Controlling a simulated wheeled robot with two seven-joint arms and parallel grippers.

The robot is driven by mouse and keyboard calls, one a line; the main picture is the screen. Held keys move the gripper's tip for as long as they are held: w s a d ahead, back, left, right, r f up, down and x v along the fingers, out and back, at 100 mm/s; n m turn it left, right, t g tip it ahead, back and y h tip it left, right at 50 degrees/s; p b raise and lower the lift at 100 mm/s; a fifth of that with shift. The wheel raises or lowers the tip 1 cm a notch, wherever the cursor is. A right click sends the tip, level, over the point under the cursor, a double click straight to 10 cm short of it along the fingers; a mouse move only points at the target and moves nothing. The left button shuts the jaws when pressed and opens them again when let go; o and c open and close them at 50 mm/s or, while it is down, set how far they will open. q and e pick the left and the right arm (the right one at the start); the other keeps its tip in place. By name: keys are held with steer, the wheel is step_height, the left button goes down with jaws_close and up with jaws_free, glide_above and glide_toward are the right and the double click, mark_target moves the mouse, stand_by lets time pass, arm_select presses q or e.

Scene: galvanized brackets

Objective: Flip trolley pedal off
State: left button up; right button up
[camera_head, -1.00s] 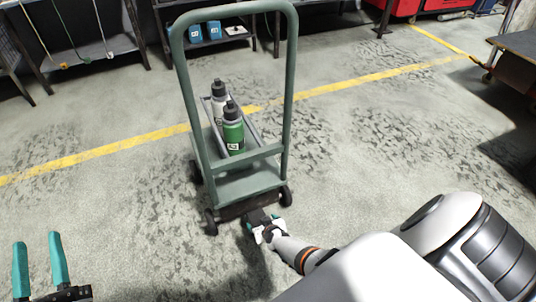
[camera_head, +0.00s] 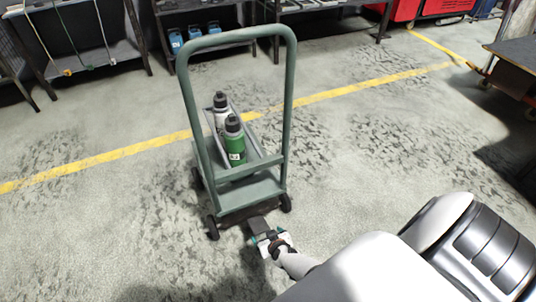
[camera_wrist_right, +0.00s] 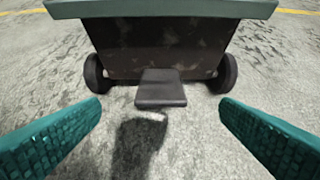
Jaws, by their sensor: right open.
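The green trolley (camera_head: 262,192) stands on the floor, its tall loop handle upright. Its dark pedal (camera_wrist_right: 161,90) sticks out from the middle of the trolley's near end, between two wheels, in the right wrist view. It also shows as a small dark plate in the head view (camera_head: 258,225). My right gripper (camera_head: 268,240) is just on the near side of the pedal. In the right wrist view its teal fingers (camera_wrist_right: 160,112) are spread wide on either side of the pedal, with clear gaps and nothing between them. My left gripper is not in view.
A grey bottle (camera_head: 221,112) and a green bottle (camera_head: 235,147) stand in a tray on the trolley. Shelves (camera_head: 190,45) line the back wall. A dark table (camera_head: 512,62) is at right. Floor around the trolley is clear.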

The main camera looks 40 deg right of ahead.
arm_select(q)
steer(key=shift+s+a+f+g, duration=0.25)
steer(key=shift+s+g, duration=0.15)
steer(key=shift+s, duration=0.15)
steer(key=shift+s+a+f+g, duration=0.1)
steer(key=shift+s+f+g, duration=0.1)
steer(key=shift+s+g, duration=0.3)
